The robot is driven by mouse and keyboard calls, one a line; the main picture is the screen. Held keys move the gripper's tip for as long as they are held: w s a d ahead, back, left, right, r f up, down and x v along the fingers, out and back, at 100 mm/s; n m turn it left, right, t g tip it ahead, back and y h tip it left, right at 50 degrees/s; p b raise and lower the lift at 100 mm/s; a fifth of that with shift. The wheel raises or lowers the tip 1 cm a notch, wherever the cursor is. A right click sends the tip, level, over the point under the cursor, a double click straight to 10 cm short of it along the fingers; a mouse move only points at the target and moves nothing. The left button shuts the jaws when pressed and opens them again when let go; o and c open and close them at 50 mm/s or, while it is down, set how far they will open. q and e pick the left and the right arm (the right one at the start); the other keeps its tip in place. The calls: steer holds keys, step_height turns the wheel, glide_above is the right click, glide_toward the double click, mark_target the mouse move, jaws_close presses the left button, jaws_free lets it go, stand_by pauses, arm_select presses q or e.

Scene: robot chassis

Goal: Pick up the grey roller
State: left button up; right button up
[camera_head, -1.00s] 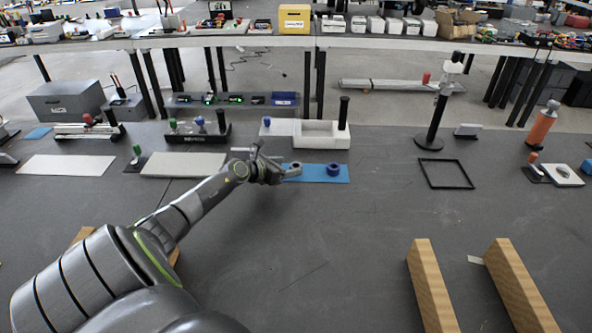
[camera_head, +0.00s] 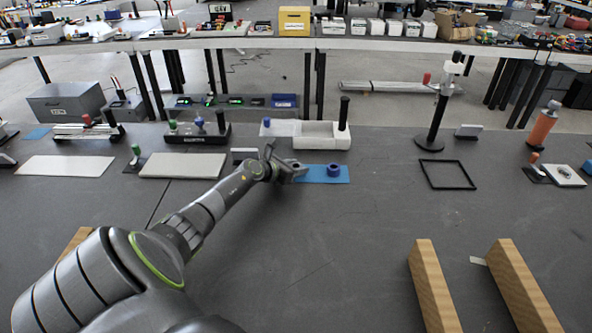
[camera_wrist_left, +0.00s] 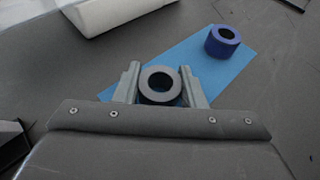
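The grey roller (camera_wrist_left: 160,86) is a dark grey ring seen from above in the left wrist view. It lies between the two fingers of my left gripper (camera_wrist_left: 161,76), close to both; I cannot tell whether they press on it. In the head view my left gripper (camera_head: 283,166) is at the left part of the blue mat (camera_head: 318,174), mostly hiding the roller. A blue roller (camera_head: 333,170) stands on the mat to the right, apart from the gripper; it also shows in the left wrist view (camera_wrist_left: 222,41). My right gripper is not in view.
A white tray (camera_head: 322,143) with a black post stands just behind the mat. A white board (camera_head: 180,165) lies to the left. A black square frame (camera_head: 447,174) and two wooden beams (camera_head: 434,285) are to the right. The table middle is clear.

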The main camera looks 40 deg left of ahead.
arm_select(q)
steer(key=c, duration=0.3)
steer(key=shift+r, duration=0.1)
